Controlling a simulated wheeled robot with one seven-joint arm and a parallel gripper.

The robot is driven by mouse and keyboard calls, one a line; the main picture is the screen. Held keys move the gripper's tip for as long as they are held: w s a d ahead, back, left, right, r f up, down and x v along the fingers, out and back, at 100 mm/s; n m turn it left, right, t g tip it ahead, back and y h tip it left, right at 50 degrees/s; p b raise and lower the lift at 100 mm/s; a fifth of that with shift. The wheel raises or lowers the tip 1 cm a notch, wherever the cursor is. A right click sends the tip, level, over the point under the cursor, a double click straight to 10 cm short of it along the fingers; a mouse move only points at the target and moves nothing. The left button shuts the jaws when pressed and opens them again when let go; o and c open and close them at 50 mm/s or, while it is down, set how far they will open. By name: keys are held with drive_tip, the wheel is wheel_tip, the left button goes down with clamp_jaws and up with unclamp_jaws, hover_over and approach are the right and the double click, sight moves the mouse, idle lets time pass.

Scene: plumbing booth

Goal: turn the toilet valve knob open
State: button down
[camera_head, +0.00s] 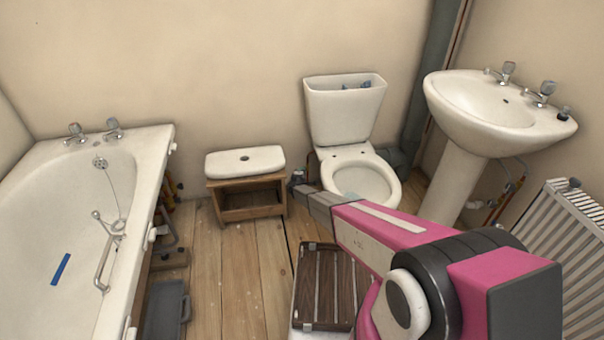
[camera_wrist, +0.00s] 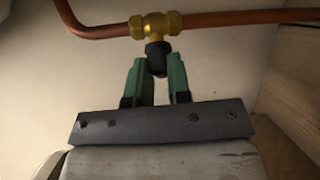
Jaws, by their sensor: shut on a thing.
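In the wrist view, a brass tee valve (camera_wrist: 157,24) sits on a copper pipe near the wall. Its black knob (camera_wrist: 157,58) points down between the two green fingers of my gripper (camera_wrist: 158,78). The fingers stand on either side of the knob and are shut on it. In the head view, my arm reaches toward the wall to the left of the toilet (camera_head: 345,120). The gripper end (camera_head: 298,182) is small there, and the valve and knob cannot be made out clearly.
A wooden stool (camera_head: 250,200) bearing the white cistern lid (camera_head: 245,160) stands left of my gripper. The bathtub (camera_head: 70,240) is at the left, the basin (camera_head: 490,110) and radiator (camera_head: 565,240) at the right. A slatted wooden item (camera_head: 330,285) lies on the floor below my arm.

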drive_tip(key=shift+w+a+r+n+g+h, duration=0.1)
drive_tip(key=shift+n+g+h, duration=0.15)
drive_tip(key=shift+n+g, duration=0.65)
drive_tip(key=shift+w+r+n+g+h, duration=0.1)
drive_tip(key=shift+n+g+h, duration=0.15)
drive_tip(key=shift+n+g, duration=0.65)
drive_tip(key=shift+n, duration=0.3)
drive_tip(key=c, duration=1.1)
unclamp_jaws()
drive_tip(key=shift+o, duration=0.2)
drive_tip(key=shift+s+t, duration=0.1)
drive_tip(key=shift+t, duration=0.2)
